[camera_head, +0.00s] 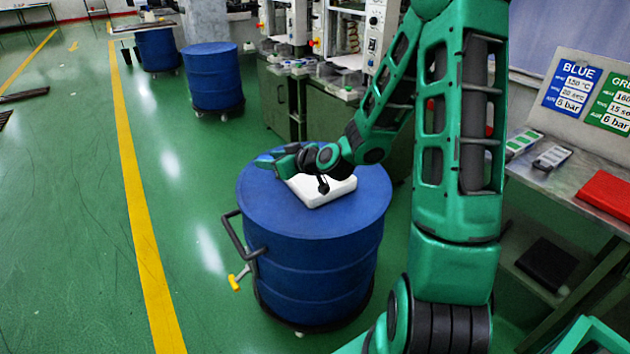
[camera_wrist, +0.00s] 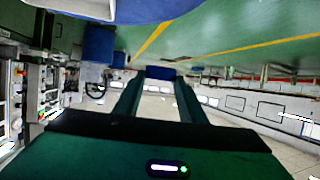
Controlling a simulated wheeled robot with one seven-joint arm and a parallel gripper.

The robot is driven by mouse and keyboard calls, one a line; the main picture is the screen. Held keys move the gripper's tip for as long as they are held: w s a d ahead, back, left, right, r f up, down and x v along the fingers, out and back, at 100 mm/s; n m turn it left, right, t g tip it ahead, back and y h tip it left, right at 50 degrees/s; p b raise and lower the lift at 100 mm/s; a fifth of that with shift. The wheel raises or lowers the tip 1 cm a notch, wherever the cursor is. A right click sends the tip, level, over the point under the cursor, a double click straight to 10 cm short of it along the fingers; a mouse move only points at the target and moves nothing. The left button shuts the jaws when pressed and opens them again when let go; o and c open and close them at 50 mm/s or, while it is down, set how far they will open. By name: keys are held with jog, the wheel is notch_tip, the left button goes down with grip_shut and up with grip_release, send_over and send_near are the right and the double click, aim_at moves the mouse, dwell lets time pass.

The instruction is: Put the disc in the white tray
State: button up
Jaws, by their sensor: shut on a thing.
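The white tray (camera_head: 335,194) lies on top of a blue drum (camera_head: 310,270), partly hidden by my wrist. A corner of it shows at the top left of the wrist view (camera_wrist: 85,9). My gripper (camera_head: 270,157) points left, roughly level, over the tray's left side and the drum top. It is shut on a blue disc (camera_wrist: 160,73), seen edge-on between the fingertips in the wrist view. In the head view the disc is small and hard to separate from the drum behind it.
Another blue drum (camera_head: 213,80) stands farther back. A metal table (camera_head: 560,188) at the right holds a red item (camera_head: 607,192) and sign boards.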

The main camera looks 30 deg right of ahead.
aim_at(304, 186)
jog(key=s+d+f+m+h, duration=0.15)
jog(key=d+f, duration=0.35)
jog(key=d, duration=0.5)
jog(key=shift+n+t, duration=0.3)
jog(key=shift+n, duration=0.05)
jog(key=w+d+f, duration=0.2)
jog(key=d, duration=0.1)
jog(key=w+d+f, duration=0.2)
jog(key=d, duration=0.1)
jog(key=w+d+f, duration=0.2)
jog(key=d, duration=0.1)
jog(key=shift+f, duration=2.1)
jog(key=shift+f, duration=0.1)
jog(key=o, duration=0.9)
jog(key=shift+o, duration=0.8)
